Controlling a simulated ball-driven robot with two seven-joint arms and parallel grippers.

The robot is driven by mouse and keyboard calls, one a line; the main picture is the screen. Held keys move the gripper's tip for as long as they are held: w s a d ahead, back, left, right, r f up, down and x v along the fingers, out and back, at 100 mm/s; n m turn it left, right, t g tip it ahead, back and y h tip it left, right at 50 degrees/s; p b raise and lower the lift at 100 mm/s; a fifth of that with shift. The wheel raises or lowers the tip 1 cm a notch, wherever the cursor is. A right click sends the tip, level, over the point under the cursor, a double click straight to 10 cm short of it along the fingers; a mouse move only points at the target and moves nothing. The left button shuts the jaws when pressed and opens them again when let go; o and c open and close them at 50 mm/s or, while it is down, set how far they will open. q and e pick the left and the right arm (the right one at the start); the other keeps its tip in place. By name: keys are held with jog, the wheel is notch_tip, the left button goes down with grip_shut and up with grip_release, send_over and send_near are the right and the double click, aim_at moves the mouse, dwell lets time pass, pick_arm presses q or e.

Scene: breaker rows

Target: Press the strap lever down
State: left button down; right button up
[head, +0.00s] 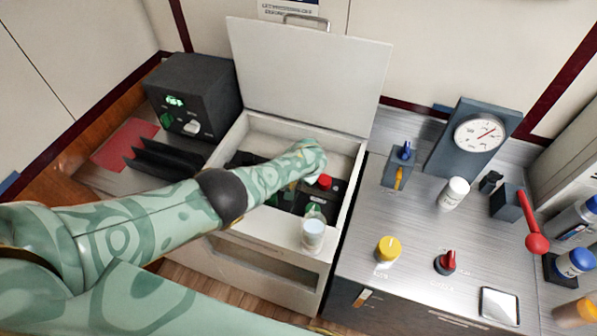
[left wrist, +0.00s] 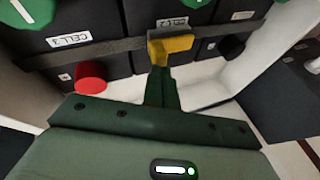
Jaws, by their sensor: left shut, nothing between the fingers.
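My left gripper (left wrist: 159,88) is shut and empty, its dark green fingers pointing into an open white chest. A grey strap (left wrist: 110,50) runs across black cells in the left wrist view. A yellow piece (left wrist: 172,46), apparently the strap lever, stands at the strap just beyond my fingertips. I cannot tell whether they touch, and my fingers hide its lower part. In the head view my forearm and wrist cover the lever and much of the strap. My right gripper is not in view.
The chest's raised lid (head: 305,75) stands behind my wrist. A red cap (left wrist: 91,76) and a black knob (left wrist: 231,47) stick up near the strap. A white jar (head: 312,238) stands by the chest's front rim. A metal counter (head: 415,215) with controls is to the right.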

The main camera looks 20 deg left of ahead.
pick_arm(q)
jog(key=shift+s+d+f, duration=0.1)
jog(key=shift+d+f, duration=0.15)
jog(key=shift+f, duration=0.15)
jog(key=shift+s+d+f, duration=0.1)
jog(key=shift+d, duration=0.05)
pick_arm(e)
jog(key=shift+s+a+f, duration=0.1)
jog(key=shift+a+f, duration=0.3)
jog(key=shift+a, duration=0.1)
